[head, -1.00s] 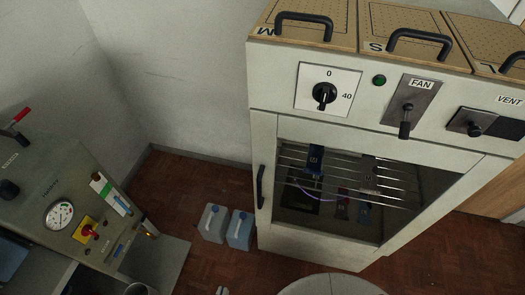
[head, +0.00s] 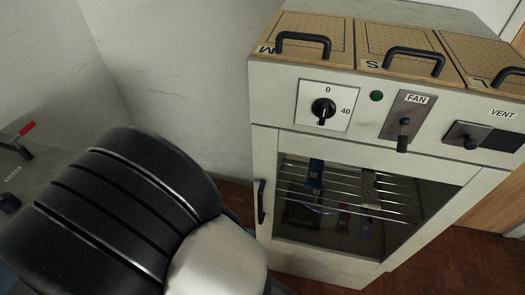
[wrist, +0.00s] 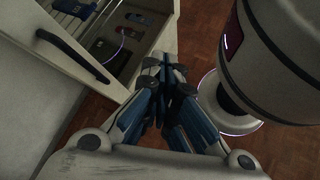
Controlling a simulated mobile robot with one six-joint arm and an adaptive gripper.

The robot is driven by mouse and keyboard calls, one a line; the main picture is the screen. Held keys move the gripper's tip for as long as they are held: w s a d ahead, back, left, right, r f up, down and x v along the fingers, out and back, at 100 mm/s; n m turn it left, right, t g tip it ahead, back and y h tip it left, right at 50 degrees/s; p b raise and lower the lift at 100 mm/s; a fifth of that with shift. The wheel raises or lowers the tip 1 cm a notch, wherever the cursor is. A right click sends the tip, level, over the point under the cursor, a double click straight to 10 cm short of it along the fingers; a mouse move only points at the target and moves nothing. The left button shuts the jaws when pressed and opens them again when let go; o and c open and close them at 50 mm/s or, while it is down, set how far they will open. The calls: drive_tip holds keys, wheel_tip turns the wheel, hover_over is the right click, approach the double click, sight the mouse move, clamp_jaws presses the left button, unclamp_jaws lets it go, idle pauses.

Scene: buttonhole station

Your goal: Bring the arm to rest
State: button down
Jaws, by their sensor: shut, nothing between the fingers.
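My gripper (wrist: 165,72) shows in the wrist view with its dark blue fingers drawn together and nothing between them. It hangs over the brown floor, close to the front of the white cabinet (wrist: 40,85) in that picture. In the head view my arm fills the lower left, and my gripper is not visible there.
The cabinet (head: 330,262) stands at the right, with a dial (head: 323,110), a FAN lever (head: 403,130), a VENT lever (head: 470,136) and a dark door handle (head: 261,202). A bench (head: 40,150) is partly hidden at left.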

drive_tip(key=s+d+r+m+t+y, duration=0.1)
drive_tip(key=d+r+m+y, duration=0.8)
drive_tip(key=d+r+m, duration=0.8)
drive_tip(key=shift+s+d+r+y, duration=0.4)
drive_tip(key=shift+d+r, duration=0.95)
drive_tip(key=shift+d, duration=0.25)
drive_tip(key=c, duration=2.4)
unclamp_jaws()
